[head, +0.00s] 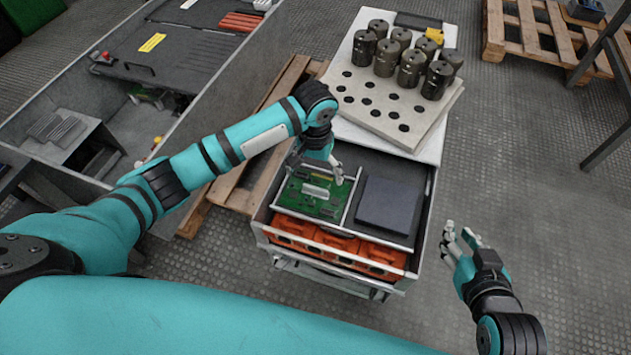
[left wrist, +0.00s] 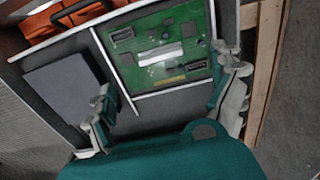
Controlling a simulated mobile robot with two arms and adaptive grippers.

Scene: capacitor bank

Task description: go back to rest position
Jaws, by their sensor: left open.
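My left gripper (head: 325,172) is open and empty above the green circuit board (head: 318,194) in the drawer's left compartment. In the left wrist view the open fingers of my left gripper (left wrist: 167,100) stand apart, with the board (left wrist: 158,52) beyond them. My right gripper (head: 462,240) is open and empty over the floor, to the right of the drawer unit.
The drawer unit (head: 431,207) also holds a dark grey block (head: 386,204) and orange cases (head: 335,245) below. Several dark cylinders (head: 411,67) stand on a holed plate (head: 378,108) behind. A wooden pallet (head: 545,36) lies at the back right.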

